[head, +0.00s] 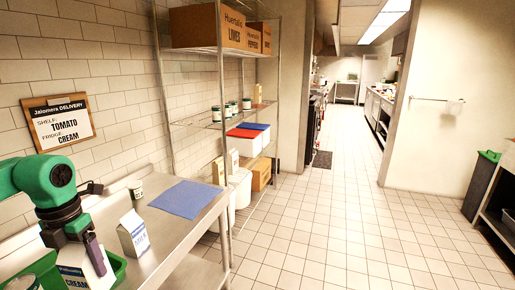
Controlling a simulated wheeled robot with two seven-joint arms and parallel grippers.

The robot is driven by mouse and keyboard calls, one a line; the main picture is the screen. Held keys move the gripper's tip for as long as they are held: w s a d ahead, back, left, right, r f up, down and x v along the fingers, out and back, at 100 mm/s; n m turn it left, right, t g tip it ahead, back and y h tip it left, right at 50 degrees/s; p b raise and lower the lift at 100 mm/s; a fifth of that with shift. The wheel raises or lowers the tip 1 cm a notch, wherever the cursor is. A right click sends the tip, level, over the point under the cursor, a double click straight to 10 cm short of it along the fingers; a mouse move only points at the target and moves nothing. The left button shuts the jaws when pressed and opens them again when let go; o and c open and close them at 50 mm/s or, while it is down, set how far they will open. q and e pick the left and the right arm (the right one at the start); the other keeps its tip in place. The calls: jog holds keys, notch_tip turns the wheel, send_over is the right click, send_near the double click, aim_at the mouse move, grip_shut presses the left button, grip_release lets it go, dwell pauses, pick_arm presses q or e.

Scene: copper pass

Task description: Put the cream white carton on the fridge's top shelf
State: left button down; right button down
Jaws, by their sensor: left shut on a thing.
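A white carton with a blue label reading "CREAM" (75,276) is at the bottom left of the head view, in or just above a green crate (118,268). My left gripper (95,256) reaches down from the left and is shut on this carton's top. The gripper hides part of the carton, and the frame's lower edge cuts it off. No fridge can be made out. My right gripper is not in view.
Another white carton, labelled "MILK" (133,238), stands on the steel counter (180,246) beside a blue cloth (188,198) and a small can (136,190). A wire shelf rack (215,122) stands behind. The tiled floor to the right is clear.

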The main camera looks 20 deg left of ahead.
pick_arm(q)
jog(key=f+m, duration=0.2)
jog(key=d+f+m, duration=0.1)
jog(key=f+m, duration=0.1)
jog(key=s+d+f+m, duration=0.1)
jog(key=f+m, duration=0.1)
jog(key=f, duration=0.1)
jog(key=shift+d+f+m, duration=0.1)
jog(key=shift+d+m, duration=0.1)
jog(key=shift+m, duration=0.1)
jog(key=w+d+f+m, duration=0.1)
jog(key=d+f+m, duration=0.2)
jog(key=d+m, duration=0.5)
jog(key=w+d+f+m, duration=0.2)
jog(key=d+f+m, duration=0.2)
jog(key=d+m, duration=0.5)
jog(key=w+d+f+m, duration=0.2)
jog(key=d+f+m, duration=0.2)
jog(key=d+m, duration=0.5)
jog(key=m, duration=0.5)
jog(key=shift+d+f+m, duration=0.2)
jog(key=shift+d+m, duration=0.05)
jog(key=shift+m, duration=0.15)
